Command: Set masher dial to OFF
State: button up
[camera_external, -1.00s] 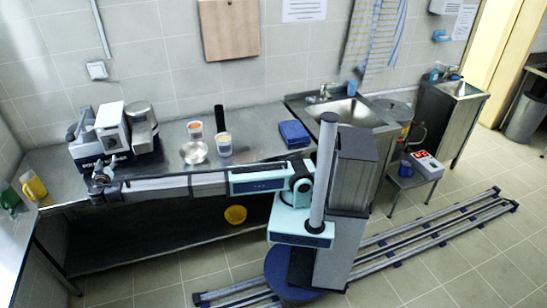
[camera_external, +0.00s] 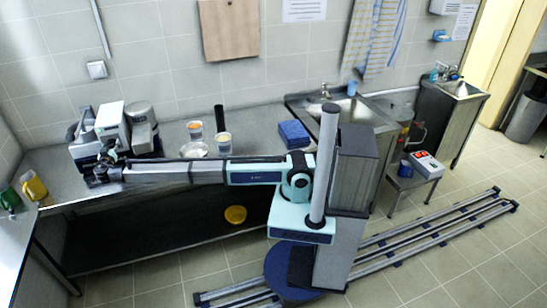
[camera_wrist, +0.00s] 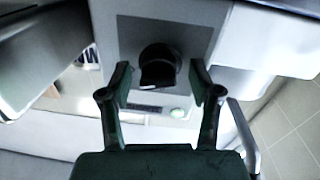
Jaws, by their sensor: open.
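The masher (camera_external: 112,125) is a white and grey machine at the left end of the steel counter, beside a silver canister. In the wrist view, its dial (camera_wrist: 159,66) is a black round knob on a grey panel (camera_wrist: 197,36). My gripper (camera_wrist: 159,80) is open, with one finger to each side of the dial. I cannot tell whether either finger touches it. In the external view my gripper (camera_external: 100,172) is at the machine's front, small and dark. A pale green button or lamp (camera_wrist: 178,112) shows below the dial. The dial's setting cannot be read.
Clear containers with orange contents (camera_external: 195,130) and a glass bowl (camera_external: 194,149) stand right of the machine. A blue box (camera_external: 294,133) lies near the sink (camera_external: 345,112). A yellow jug (camera_external: 34,186) and a green one stand at the far left.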

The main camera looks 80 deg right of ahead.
jog(key=c, duration=1.1)
jog(key=shift+n+b, duration=0.3)
jog(key=shift+b, duration=0.05)
jog(key=n+b, duration=0.2)
jog(key=shift+f+n, duration=0.15)
jog(key=shift+n, duration=0.15)
jog(key=n+b, duration=0.1)
jog(key=n, duration=0.2)
jog(key=shift+n+b, duration=0.3)
jog(key=shift+b, duration=0.05)
jog(key=n, duration=0.3)
jog(key=shift+n+t, duration=0.3)
jog(key=shift+n, duration=2.1)
